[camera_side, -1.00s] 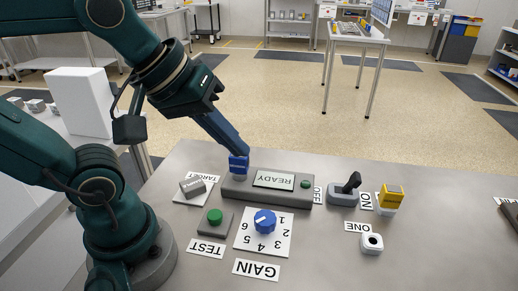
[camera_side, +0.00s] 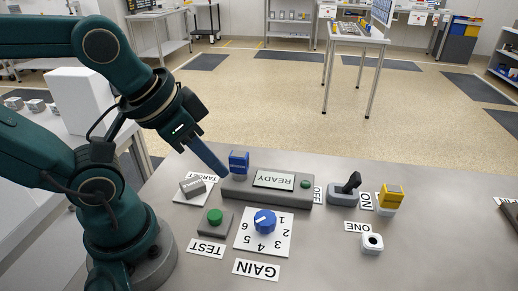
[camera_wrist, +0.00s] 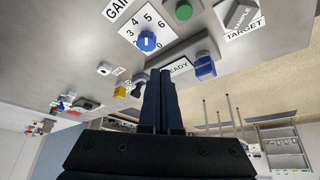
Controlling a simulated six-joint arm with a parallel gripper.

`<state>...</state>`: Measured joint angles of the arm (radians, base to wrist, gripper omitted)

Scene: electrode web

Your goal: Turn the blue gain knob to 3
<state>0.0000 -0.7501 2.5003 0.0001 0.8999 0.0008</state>
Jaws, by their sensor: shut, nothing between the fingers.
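The blue gain knob (camera_side: 265,221) sits on a white numbered dial plate (camera_side: 245,242) on the grey table, behind the GAIN label (camera_side: 256,269). It has a white pointer mark; I cannot tell for sure which number this meets. In the wrist view the knob (camera_wrist: 147,41) is up and left of the fingertips. My gripper (camera_side: 224,173) is shut and empty. Its fingertips are at the left end of the READY box, beside a blue block (camera_side: 239,161), and well apart from the knob. In the wrist view my gripper (camera_wrist: 161,73) shows its two fingers together.
The grey READY box (camera_side: 304,184) stands behind the knob. A green TEST button (camera_side: 215,217) is left of it. A grey sample block (camera_side: 193,187) lies on the TARGET card. A black lever switch (camera_side: 345,194) and a yellow-topped block (camera_side: 390,196) stand right.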

